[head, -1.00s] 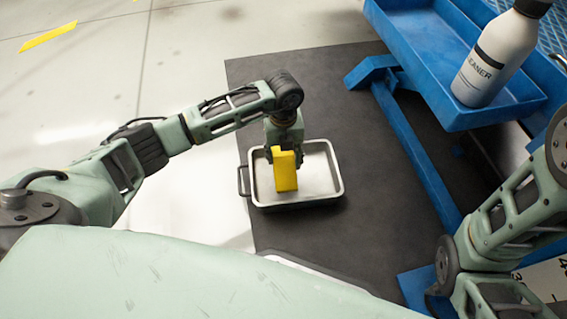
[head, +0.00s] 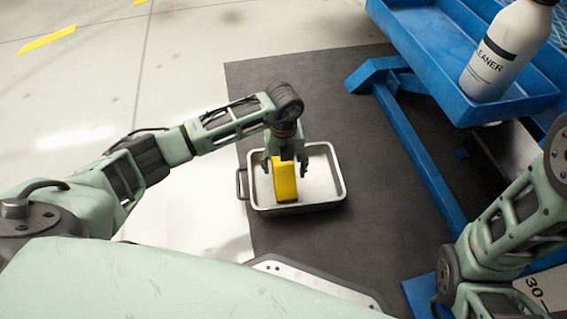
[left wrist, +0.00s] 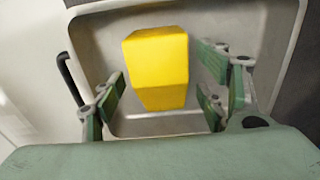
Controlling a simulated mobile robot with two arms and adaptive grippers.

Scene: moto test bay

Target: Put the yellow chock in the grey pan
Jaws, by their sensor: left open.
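The yellow chock (head: 285,182) stands inside the grey pan (head: 325,203), a shallow metal tray with a dark handle on its left side. My left gripper (head: 284,168) is open, its fingers spread on both sides of the chock. In the left wrist view the chock (left wrist: 157,68) sits between the open fingers, with visible gaps on both sides, and the pan (left wrist: 262,40) lies beneath it. My right gripper is outside the views; only part of my right arm shows at the right.
The pan rests on a dark mat (head: 385,215) on the pale floor. A blue stand (head: 425,165) with a tray is to the right, holding a white cleaner bottle (head: 503,52). Bare mat lies between pan and stand.

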